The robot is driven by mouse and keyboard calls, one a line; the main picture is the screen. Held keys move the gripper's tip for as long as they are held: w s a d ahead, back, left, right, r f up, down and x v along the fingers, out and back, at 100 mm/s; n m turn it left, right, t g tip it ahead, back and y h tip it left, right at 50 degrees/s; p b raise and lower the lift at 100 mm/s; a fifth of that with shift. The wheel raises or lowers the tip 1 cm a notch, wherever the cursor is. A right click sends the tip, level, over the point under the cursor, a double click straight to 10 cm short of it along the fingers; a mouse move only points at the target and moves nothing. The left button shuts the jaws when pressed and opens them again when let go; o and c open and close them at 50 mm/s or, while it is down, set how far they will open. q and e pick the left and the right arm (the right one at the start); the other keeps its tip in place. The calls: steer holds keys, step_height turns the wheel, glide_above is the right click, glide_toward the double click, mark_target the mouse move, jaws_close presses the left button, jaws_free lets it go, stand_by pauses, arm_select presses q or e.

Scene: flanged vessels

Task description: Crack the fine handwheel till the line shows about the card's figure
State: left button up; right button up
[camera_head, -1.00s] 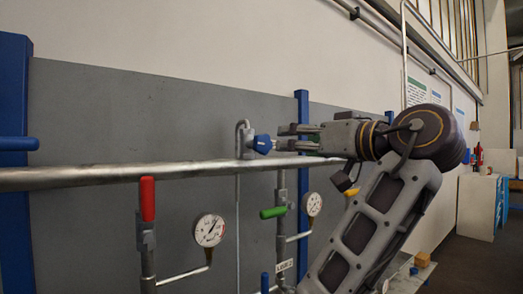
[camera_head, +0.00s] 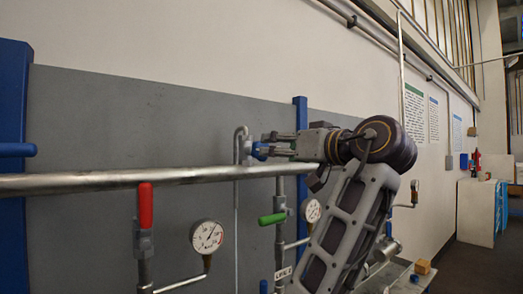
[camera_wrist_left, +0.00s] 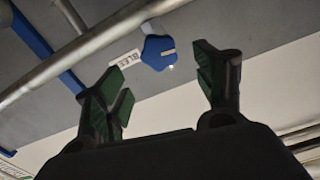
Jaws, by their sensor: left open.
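A blue lobed handwheel (camera_head: 260,152) sits on a small valve above the long pipe in the head view. In the left wrist view the handwheel (camera_wrist_left: 158,52) shows a pale mark on its face, with a white tag reading like BLEED (camera_wrist_left: 127,61) beside it. My left gripper (camera_head: 269,145) is open, its fingertips close around or just before the handwheel; contact cannot be told. In the left wrist view the handwheel lies between the spread fingers. A larger round gauge (camera_head: 207,237) and a smaller gauge (camera_head: 312,211) hang below; their figures are too small to read. My right gripper is not in view.
The long metal pipe (camera_head: 120,181) runs just below my gripper. Blue posts (camera_head: 14,90) flank the grey panel (camera_head: 130,115). Printed sheets (camera_head: 414,113) hang on the wall at right.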

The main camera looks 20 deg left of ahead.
arm_select(q)
steer(key=shift+x, duration=4.3)
steer(key=c, duration=1)
steer(key=shift+n, duration=1.4)
steer(key=o, duration=1)
